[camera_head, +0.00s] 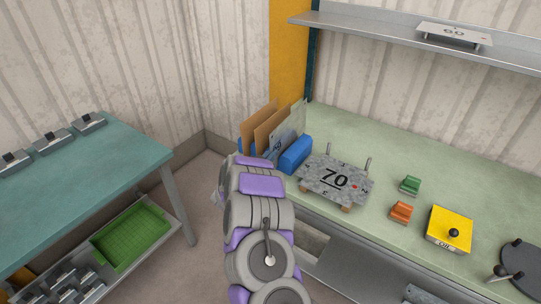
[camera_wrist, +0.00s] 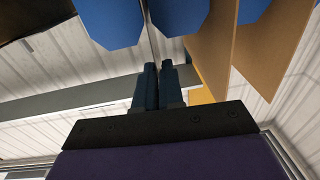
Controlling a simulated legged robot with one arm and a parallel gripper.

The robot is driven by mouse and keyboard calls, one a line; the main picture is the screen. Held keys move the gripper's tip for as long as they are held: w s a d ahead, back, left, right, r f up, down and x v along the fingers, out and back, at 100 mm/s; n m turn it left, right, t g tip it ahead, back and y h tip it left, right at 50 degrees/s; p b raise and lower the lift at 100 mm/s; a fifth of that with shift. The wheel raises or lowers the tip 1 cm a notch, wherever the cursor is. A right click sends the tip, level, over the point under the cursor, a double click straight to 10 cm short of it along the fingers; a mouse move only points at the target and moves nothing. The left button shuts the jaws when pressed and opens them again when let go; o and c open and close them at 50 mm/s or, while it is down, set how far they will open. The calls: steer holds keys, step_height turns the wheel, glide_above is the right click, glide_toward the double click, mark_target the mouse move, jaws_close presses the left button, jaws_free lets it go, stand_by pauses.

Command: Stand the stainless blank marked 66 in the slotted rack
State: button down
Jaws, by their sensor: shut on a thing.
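The slotted rack has blue end blocks (camera_head: 295,155) and stands at the back left of the green bench. A pale, shiny blank (camera_head: 289,128) stands upright at the rack, beside its brown panels; its mark is too small to read. In the wrist view, my gripper (camera_wrist: 157,68) is shut on a thin plate edge that runs up between the rack's blue blocks (camera_wrist: 112,22). This appears to be the pale blank. I cannot tell whether its lower edge sits in a slot. In the head view, my arm hides the gripper.
Brown panels (camera_head: 262,128) stand in the rack, close to the blank; they also show in the wrist view (camera_wrist: 272,45). A mottled plate marked 70 (camera_head: 335,180) lies right of the rack. A light plate (camera_head: 454,34) lies on the wall shelf (camera_head: 390,31).

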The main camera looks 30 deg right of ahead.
steer(key=shift+s+a+f, duration=0.15)
steer(key=shift+a+f, duration=0.05)
steer(key=shift+f, duration=0.4)
stand_by(0.5)
steer(key=c, duration=1.4)
jaws_free()
steer(key=shift+w+d+f, duration=0.15)
steer(key=shift+w, duration=0.05)
steer(key=shift+o, duration=1.2)
steer(key=shift+s+d, duration=0.1)
steer(key=p+v, duration=0.1)
steer(key=v, duration=1.6)
steer(key=shift+a+r+p, duration=0.2)
steer(key=shift+a+p, duration=0.1)
steer(key=shift+p, duration=0.1)
